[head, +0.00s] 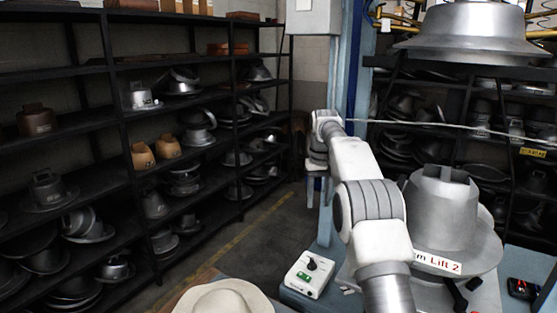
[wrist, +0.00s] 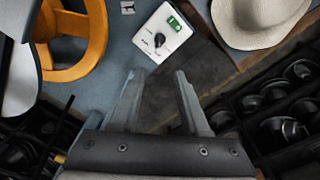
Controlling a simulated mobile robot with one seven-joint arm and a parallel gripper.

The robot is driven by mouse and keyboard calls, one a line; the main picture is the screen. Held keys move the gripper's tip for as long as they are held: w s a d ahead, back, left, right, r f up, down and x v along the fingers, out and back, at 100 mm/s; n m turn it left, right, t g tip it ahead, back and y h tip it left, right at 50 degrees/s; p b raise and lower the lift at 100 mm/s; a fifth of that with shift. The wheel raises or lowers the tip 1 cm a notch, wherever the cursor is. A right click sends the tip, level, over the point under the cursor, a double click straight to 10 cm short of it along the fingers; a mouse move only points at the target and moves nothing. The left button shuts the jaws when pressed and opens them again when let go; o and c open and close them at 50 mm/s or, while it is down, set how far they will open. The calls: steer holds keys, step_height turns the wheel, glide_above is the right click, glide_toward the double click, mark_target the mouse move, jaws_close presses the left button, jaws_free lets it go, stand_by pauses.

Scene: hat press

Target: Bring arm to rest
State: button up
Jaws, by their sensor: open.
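My arm (head: 368,205) reaches away from the front of the head view toward the blue post. Its far end is beside the press, and the fingers cannot be made out there. In the wrist view my gripper (wrist: 158,90) is open and empty, its two fingers apart over dark floor. A white control box (wrist: 162,35) with a black knob and a green switch is just beyond the fingertips, apart from them. The box also shows in the head view (head: 307,273), left of my arm on the blue press table.
A metal hat mould (head: 440,210) stands close right of my arm, under an upper metal die (head: 472,35). A cream hat (head: 225,298) is at the front; it shows in the wrist view (wrist: 258,20) too. An orange handwheel (wrist: 80,40) is left. Shelves (head: 120,150) line the left; floor between is clear.

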steer(key=s+r+t, duration=0.3)
steer(key=s+r, duration=1.2)
steer(key=s, duration=0.4)
steer(key=s+f+t, duration=0.1)
steer(key=s+f, duration=0.3)
steer(key=s, duration=0.8)
steer(key=s+f+m+t, duration=0.1)
steer(key=s+f, duration=0.3)
steer(key=s, duration=0.8)
steer(key=shift+s+f, duration=0.15)
steer(key=shift+s, duration=0.25)
